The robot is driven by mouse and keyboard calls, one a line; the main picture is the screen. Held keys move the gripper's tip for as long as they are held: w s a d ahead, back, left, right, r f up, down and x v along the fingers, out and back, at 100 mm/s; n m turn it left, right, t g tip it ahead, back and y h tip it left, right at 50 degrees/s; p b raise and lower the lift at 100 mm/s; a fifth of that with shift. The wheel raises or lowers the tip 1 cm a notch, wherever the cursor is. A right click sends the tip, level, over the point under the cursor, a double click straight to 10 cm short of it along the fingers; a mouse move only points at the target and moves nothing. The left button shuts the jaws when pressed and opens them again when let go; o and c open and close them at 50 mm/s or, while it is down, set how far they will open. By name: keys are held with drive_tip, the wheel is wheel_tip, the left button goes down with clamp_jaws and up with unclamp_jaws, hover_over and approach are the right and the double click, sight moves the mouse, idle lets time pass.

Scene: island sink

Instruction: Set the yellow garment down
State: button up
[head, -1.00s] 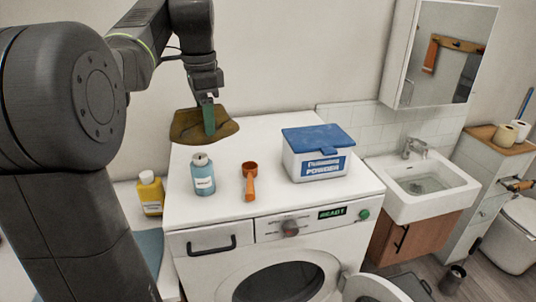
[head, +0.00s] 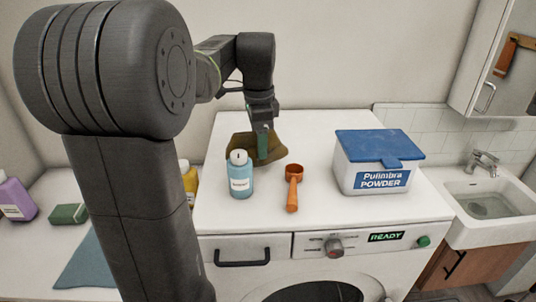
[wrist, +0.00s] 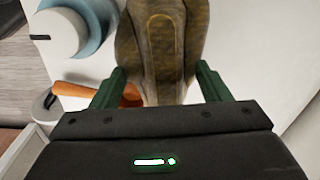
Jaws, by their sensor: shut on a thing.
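The yellow garment (head: 240,146) looks dull olive-brown here. It is at the back left of the white washing machine's top, behind the blue bottle, which partly hides it. My gripper (head: 262,155) comes down from above and is shut on it. In the wrist view the garment (wrist: 163,45) passes between the two green fingers of my gripper (wrist: 159,82) and spreads beyond them. I cannot tell whether its lower edge touches the machine top.
On the washing machine (head: 320,212) stand a blue bottle (head: 240,180), an orange scoop (head: 293,190) and a powder box (head: 372,178) with a blue lid. A sink (head: 490,208) is at right. At left are a purple bottle (head: 16,200) and a green block (head: 68,214).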

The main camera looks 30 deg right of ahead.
drive_tip(key=shift+f, duration=2.15)
drive_tip(key=o, duration=1.1)
drive_tip(key=shift+f, duration=0.1)
